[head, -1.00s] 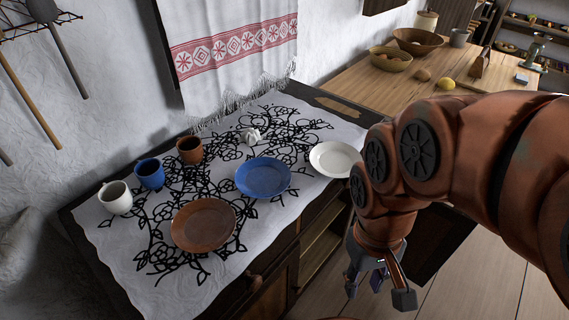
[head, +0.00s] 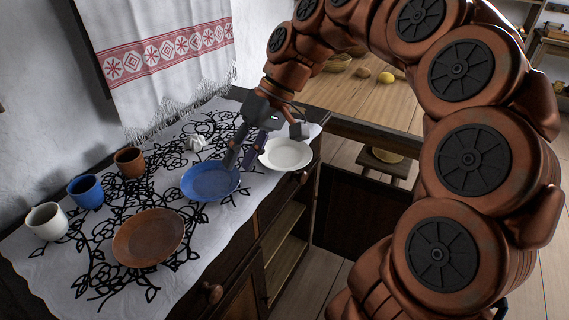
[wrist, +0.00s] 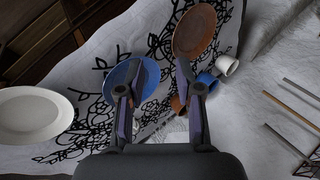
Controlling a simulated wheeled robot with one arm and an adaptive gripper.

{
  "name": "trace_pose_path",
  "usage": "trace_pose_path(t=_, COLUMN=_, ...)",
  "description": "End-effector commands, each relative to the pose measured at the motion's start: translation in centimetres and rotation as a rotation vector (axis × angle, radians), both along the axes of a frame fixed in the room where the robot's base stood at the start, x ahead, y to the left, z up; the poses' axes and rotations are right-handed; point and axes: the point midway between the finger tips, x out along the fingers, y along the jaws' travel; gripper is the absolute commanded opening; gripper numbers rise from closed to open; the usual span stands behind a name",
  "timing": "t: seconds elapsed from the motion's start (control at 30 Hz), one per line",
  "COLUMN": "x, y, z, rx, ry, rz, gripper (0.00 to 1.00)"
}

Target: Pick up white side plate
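The white side plate (head: 287,155) lies on the patterned cloth near the cabinet's right end. It also shows at the left edge of the wrist view (wrist: 28,112), partly cut off. My gripper (head: 246,152) is open and empty, with its fingers pointing down above the gap between the white plate and the blue plate (head: 210,182). In the wrist view the fingers (wrist: 158,72) are spread apart, with the left finger overlapping the blue plate. The white plate lies outside the fingers, to their left in that view.
A brown plate (head: 148,238), a white cup (head: 47,222), a blue cup (head: 86,192) and a brown cup (head: 129,163) stand on the cloth (head: 215,232). A small white object (head: 196,142) sits behind the blue plate. A wooden table (head: 370,100) stands beyond the cabinet.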

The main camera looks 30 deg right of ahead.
Motion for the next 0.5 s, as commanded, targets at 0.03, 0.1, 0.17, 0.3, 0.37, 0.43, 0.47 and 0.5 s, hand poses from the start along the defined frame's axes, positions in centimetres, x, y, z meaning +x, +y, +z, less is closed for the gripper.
trace_pose_path(t=0.03, x=1.7, y=-1.4, z=-0.5, rx=0.041, ry=-0.016, rz=-0.022, gripper=0.35)
trace_pose_path(t=0.1, x=3.6, y=-3.4, z=-0.6, rx=0.093, ry=-0.035, rz=-0.049, gripper=0.35)
trace_pose_path(t=0.17, x=5.1, y=-5.4, z=-0.8, rx=0.134, ry=-0.056, rz=-0.077, gripper=0.35)
trace_pose_path(t=0.3, x=7.9, y=-10.8, z=-2.1, rx=0.219, ry=-0.097, rz=-0.152, gripper=0.35)
trace_pose_path(t=0.37, x=8.9, y=-13.4, z=-2.9, rx=0.249, ry=-0.117, rz=-0.193, gripper=0.35)
trace_pose_path(t=0.43, x=9.7, y=-16.7, z=-4.1, rx=0.278, ry=-0.139, rz=-0.244, gripper=0.35)
trace_pose_path(t=0.47, x=9.9, y=-18.0, z=-4.7, rx=0.288, ry=-0.145, rz=-0.263, gripper=0.35)
trace_pose_path(t=0.5, x=10.0, y=-19.8, z=-5.4, rx=0.301, ry=-0.157, rz=-0.290, gripper=0.35)
